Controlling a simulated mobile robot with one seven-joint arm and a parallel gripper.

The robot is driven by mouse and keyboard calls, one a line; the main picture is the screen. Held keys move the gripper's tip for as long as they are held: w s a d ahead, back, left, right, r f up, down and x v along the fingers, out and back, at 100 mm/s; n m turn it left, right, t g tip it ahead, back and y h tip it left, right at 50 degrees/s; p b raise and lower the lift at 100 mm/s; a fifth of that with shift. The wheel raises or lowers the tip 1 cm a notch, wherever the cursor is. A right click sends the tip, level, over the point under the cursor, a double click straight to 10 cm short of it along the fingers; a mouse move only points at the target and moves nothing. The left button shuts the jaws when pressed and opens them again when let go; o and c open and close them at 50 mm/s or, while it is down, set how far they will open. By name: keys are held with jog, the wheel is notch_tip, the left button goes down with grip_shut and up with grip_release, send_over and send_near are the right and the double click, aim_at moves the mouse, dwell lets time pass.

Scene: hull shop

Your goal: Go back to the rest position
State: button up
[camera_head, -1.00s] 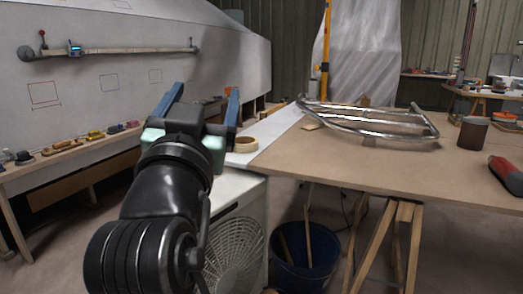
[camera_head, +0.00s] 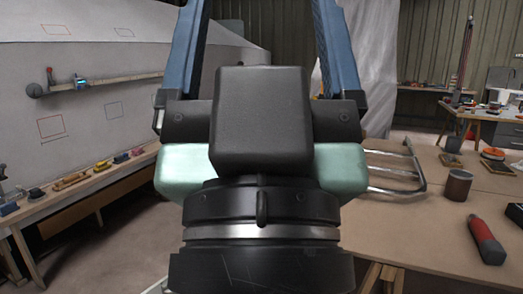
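My gripper (camera_head: 258,22) fills the middle of the head view, close to the camera and pointing up and away. Its two blue fingers stand wide apart with nothing visible between them. The fingertips run out of the top of the picture. The gripper's dark body and pale green sides hide the middle of the scene, including most of the near left part of the table.
At right is a brown table (camera_head: 420,232) with a metal tube frame (camera_head: 405,172), partly hidden, a dark cup (camera_head: 458,185) and a red and grey tool (camera_head: 486,241). At left, a bench (camera_head: 75,191) with small tools runs along the pale hull (camera_head: 105,75).

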notch_tip(320, 180, up, 20)
jog(key=p, duration=1.7)
jog(key=shift+p, duration=0.35)
jog(key=shift+r, duration=0.1)
